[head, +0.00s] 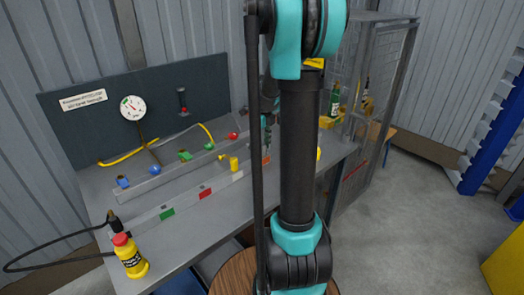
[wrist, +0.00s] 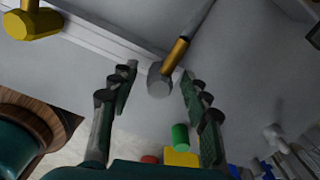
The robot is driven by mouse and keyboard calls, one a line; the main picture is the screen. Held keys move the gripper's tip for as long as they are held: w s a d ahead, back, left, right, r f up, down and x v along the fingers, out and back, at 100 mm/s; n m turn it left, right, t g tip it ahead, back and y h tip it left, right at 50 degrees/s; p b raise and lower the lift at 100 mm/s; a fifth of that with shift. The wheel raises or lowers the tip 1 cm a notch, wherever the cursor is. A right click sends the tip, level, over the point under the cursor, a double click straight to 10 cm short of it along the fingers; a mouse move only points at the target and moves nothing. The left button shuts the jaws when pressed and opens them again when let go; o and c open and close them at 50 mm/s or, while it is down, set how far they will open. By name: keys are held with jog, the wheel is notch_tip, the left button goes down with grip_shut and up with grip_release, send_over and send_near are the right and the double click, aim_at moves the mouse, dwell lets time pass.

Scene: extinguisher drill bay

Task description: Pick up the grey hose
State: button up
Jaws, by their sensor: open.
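My gripper (wrist: 158,72) is open in the wrist view, with one finger at each side. A grey piece with a brass-coloured collar and a grey tube (wrist: 198,22) lies beyond the fingertips; it looks like the grey hose. Its blunt grey end shows between the fingertips, and I cannot tell whether it is within their reach. The tube runs up and right out of the wrist view. In the head view my gripper (head: 267,130) is over the bench, partly behind my arm, and I cannot make out the grey hose there.
The grey bench (head: 190,225) carries a rail with coloured fittings and a yellow fitting (head: 230,162). A yellow bottle with a red cap (head: 130,257) stands at its front left, near a black hose (head: 50,263). A gauge panel (head: 180,110) stands behind. A mesh cage (head: 375,110) stands right.

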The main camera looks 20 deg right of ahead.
jog(key=shift+f, duration=0.6)
grip_shut()
jog(key=shift+r, duration=0.1)
notch_tip(320, 180, up, 20)
dwell(0.5)
jog(key=shift+s, duration=0.1)
